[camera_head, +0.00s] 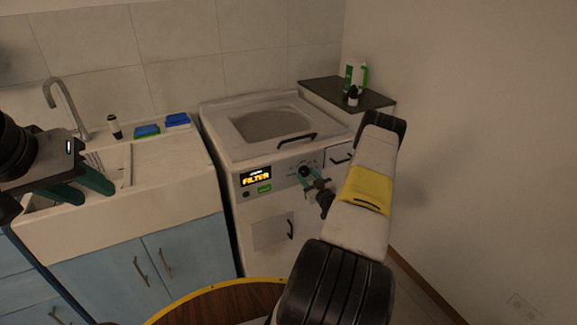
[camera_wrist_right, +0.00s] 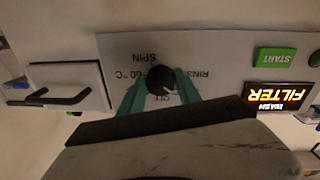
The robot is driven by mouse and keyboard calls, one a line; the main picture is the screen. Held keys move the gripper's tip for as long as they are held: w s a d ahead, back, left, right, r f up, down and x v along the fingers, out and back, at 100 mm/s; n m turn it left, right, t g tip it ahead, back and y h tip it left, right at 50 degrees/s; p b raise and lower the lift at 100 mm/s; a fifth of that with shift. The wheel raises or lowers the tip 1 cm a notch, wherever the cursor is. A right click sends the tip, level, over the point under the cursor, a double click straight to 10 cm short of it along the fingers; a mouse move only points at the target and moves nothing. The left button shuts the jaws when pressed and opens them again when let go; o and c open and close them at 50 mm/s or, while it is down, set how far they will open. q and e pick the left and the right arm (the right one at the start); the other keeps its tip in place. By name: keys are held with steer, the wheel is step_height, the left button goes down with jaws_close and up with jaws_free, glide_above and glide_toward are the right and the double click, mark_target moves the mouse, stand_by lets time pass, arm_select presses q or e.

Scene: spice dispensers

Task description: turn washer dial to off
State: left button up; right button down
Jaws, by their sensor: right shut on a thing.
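The washer (camera_head: 252,195) stands against the tiled wall, with a lit display (camera_head: 256,176) reading FILTER. Its small black dial (camera_wrist_right: 160,79) sits on the pale control panel, with SPIN, RINSE and 60 °C labels around it, upside down in the right wrist view. The dial also shows in the head view (camera_head: 304,171). My right gripper (camera_wrist_right: 161,84) is shut on the dial, one teal finger on each side. Which label the dial points at, I cannot tell. My left gripper (camera_head: 98,196) is open and empty above the sink, away from the washer.
A green START button (camera_wrist_right: 274,57) is beside the display. A drawer with a black handle (camera_wrist_right: 62,97) is on the dial's other side. A sink with a tap (camera_head: 62,103) stands left. A round wooden table (camera_head: 222,303) is in front. Bottles (camera_head: 356,77) stand back right.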

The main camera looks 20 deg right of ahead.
steer(key=shift+m, duration=0.3)
steer(key=m, duration=0.4)
steer(key=shift+a+m+g, duration=0.1)
steer(key=shift+m+g, duration=0.2)
steer(key=shift+m, duration=2.1)
steer(key=c, duration=0.8)
jaws_free()
steer(key=shift+c, duration=0.2)
steer(key=shift+s, duration=0.1)
steer(key=s, duration=0.7)
steer(key=shift+s+r, duration=0.25)
steer(key=shift+s, duration=0.1)
